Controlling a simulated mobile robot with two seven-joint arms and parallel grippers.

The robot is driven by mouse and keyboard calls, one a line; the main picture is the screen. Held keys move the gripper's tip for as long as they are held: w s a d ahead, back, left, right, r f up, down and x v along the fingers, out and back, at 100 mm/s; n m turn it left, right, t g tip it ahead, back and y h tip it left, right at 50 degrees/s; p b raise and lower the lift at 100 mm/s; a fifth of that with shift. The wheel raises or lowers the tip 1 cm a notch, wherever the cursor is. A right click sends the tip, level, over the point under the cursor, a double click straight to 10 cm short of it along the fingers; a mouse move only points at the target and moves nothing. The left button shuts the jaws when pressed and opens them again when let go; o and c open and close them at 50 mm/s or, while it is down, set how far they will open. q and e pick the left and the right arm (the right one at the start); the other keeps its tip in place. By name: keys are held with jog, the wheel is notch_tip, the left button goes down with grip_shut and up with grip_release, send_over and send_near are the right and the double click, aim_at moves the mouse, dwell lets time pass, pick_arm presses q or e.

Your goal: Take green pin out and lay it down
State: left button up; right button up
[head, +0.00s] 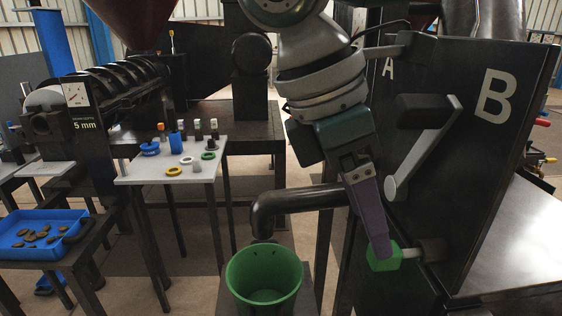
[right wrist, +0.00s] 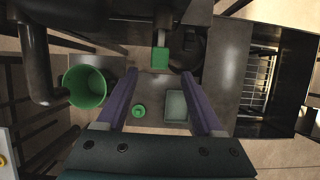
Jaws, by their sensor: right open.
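The green pin (head: 384,258) has a green block head on a pale shaft that enters a dark socket (head: 432,250) low on the panel marked B. In the right wrist view its green head (right wrist: 160,58) shows between and just beyond the fingertips. My right gripper (head: 381,246) is open, and its purple fingers reach down to the pin head in the head view. In the right wrist view the two fingers (right wrist: 160,74) stand apart with a gap around the head's line; I cannot tell whether they touch it. My left gripper is out of view.
A green bucket (head: 262,285) stands under a dark bent pipe (head: 300,203). A grey lever (head: 420,150) sticks out of the panel above the pin. A pale square tray (right wrist: 177,105) and a small green round thing (right wrist: 138,111) lie below in the right wrist view.

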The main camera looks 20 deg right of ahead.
aim_at(406, 254)
jog(key=shift+x, duration=2.2)
jog(key=shift+c, duration=0.4)
jog(key=shift+r, duration=0.1)
grip_shut()
